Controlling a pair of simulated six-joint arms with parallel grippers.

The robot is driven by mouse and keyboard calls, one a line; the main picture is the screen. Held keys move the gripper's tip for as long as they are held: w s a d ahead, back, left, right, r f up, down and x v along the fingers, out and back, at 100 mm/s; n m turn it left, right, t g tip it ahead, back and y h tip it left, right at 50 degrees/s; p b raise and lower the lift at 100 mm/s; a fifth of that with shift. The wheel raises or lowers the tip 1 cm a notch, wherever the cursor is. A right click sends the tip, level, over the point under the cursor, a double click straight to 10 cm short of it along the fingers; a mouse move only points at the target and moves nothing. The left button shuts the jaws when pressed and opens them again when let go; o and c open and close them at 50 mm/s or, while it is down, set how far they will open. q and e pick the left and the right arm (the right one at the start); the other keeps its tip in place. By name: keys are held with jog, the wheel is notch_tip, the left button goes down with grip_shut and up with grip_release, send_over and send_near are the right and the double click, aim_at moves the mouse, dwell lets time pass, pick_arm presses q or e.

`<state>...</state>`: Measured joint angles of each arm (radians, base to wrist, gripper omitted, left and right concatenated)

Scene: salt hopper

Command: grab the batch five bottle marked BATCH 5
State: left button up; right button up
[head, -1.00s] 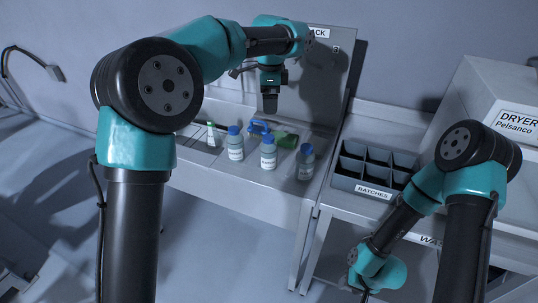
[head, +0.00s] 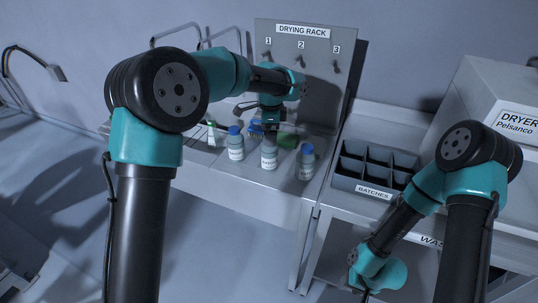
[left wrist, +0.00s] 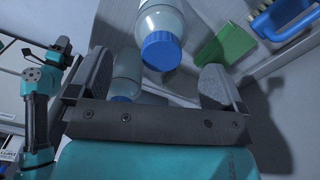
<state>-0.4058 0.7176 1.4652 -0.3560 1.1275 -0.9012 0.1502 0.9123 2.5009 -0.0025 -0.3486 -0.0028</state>
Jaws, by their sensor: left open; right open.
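Three bottles with pale labels stand on the bench: a left one (head: 235,147), a middle one (head: 268,158) and a right one (head: 306,163). Their label numbers are too small to read, so I cannot tell which is BATCH 5. My left gripper (left wrist: 157,64) is open, directly above the middle bottle, whose cap it hides in the head view. In the left wrist view a blue-capped bottle (left wrist: 161,48) shows just beyond the fingers, and a second bottle (left wrist: 127,72) is partly hidden behind the left finger. My right gripper (head: 364,294) is low at the bottom edge, barely visible.
A green scoop (head: 287,141) and a blue brush (left wrist: 278,17) lie close behind the bottles. The drying rack (head: 318,45) stands behind with empty pegs. A divided BATCHES crate (head: 360,187) sits right, beside the dryer (head: 490,95).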

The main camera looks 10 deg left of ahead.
pick_arm(q)
jog(key=shift+a+f, duration=0.1)
jog(key=shift+f, duration=2.5)
jog(key=shift+c, duration=0.3)
jog(key=c, duration=1.1)
jog(key=shift+r, duration=0.1)
jog(key=shift+r, duration=1.65)
jog(key=shift+s+r, duration=0.1)
jog(key=shift+s, duration=0.15)
jog(key=s, duration=0.5)
jog(key=s+d+r, duration=0.1)
jog(key=s, duration=0.9)
jog(key=shift+s+d+r, duration=0.2)
jog(key=shift+d, duration=0.15)
